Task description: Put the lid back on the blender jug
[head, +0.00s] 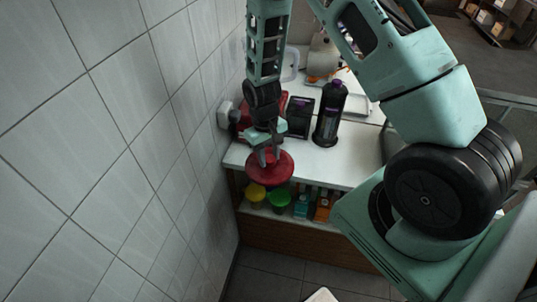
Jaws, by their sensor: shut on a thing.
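My gripper (265,156) points down at the front edge of the white counter, near the tiled wall. It is shut on a round red lid (283,167), which hangs tilted in front of the counter edge. The blender jug cannot be told for sure. A red thing (241,117), partly hidden behind my gripper, stands on the counter by the wall. A pale handle-like loop (291,62) shows farther back, and its body is mostly hidden.
A dark bottle with a purple cap (330,114) and a black box-shaped thing (299,117) stand right of my gripper. Below the counter (318,169), a shelf holds yellow, green and orange containers. The tiled wall (130,130) is close on the left.

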